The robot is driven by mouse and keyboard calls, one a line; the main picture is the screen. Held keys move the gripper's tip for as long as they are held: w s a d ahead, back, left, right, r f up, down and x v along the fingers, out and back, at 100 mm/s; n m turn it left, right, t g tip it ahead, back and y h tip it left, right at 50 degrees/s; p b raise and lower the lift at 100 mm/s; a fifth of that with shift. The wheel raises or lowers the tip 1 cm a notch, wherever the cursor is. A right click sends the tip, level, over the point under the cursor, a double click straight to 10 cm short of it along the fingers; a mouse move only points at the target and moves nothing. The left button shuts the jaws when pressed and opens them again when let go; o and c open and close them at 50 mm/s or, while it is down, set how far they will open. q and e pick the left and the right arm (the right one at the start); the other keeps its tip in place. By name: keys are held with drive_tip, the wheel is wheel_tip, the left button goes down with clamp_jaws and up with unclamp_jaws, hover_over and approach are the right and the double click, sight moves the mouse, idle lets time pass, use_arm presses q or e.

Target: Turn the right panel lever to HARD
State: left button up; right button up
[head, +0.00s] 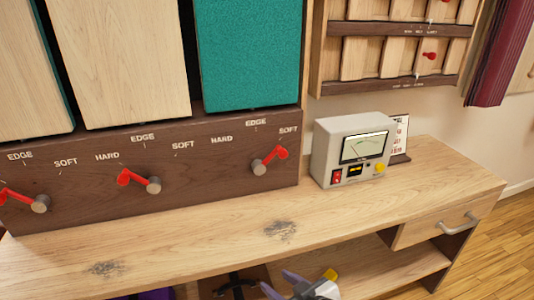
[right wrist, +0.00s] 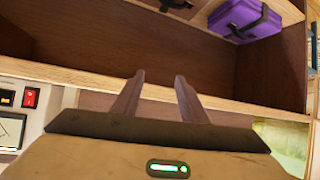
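The right panel lever (head: 270,160) is a red handle on a round grey-brown knob, on the dark brown strip (head: 200,196) below the teal panel. Its handle points up and right, toward the SOFT label (head: 288,130). The HARD label (head: 221,139) is to its upper left and EDGE is above it. My right gripper (head: 281,284) is at the bottom edge of the head view, low in front of the bench and well below the lever. In the right wrist view its two fingers (right wrist: 158,95) stand apart with nothing between them. My left gripper is out of view.
A middle lever (head: 138,181) and a left lever (head: 22,199) both point left. A grey meter box (head: 352,150) stands right of the strip. The wooden benchtop (head: 200,236) is clear in front. A purple case (right wrist: 257,20) sits on the shelf below.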

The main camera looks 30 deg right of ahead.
sight(285, 157)
drive_tip(key=w+d+r+m+t+h, duration=0.25)
drive_tip(key=w+d+r, duration=0.3)
drive_tip(key=r, duration=0.45)
drive_tip(key=w+d+r+m+t+h, duration=0.1)
drive_tip(key=w+d+r+t+h, duration=0.15)
drive_tip(key=w+d+r, duration=0.5)
drive_tip(key=shift+t, duration=0.3)
drive_tip(key=w, duration=0.2)
drive_tip(key=w+d+r, duration=0.1)
drive_tip(key=w, duration=0.1)
drive_tip(key=w+r, duration=0.1)
drive_tip(key=w, duration=0.1)
drive_tip(key=shift+w+d+r, duration=0.15)
drive_tip(key=shift+w, duration=0.05)
drive_tip(key=shift+w+d, duration=0.1)
drive_tip(key=shift+w, duration=0.4)
clamp_jaws()
